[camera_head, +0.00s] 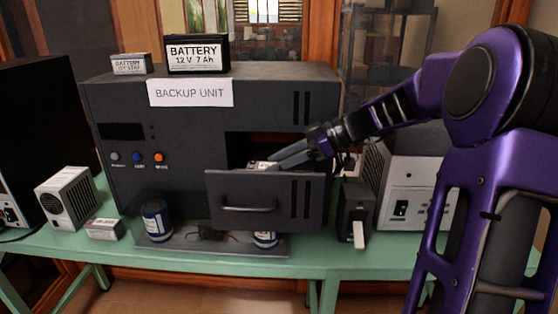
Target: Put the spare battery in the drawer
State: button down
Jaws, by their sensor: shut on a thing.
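The drawer (266,201) of the dark backup unit (150,177) is pulled open, its front panel standing forward of the case. My gripper (275,163) reaches in from the right, over the drawer's front edge. It is shut on a small block with a whitish label (261,165), which looks like a battery. The block is at the drawer opening, and its lower part is hidden behind the drawer front. I cannot tell whether it touches the drawer floor. A black battery marked 12 V 7 Ah (198,56) and a smaller grey battery (131,64) stand on top of the unit.
The unit stands on a green table (190,262). A dark switch box (355,211) and a pale device (408,185) are at right. A vented box (67,198) and a small block (104,229) are at left.

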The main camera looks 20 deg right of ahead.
jog(key=shift+f, duration=0.3)
dwell(0.4)
jog(key=shift+c, duration=0.9)
grip_release()
jog(key=shift+f, duration=0.1)
jog(key=shift+d, duration=0.1)
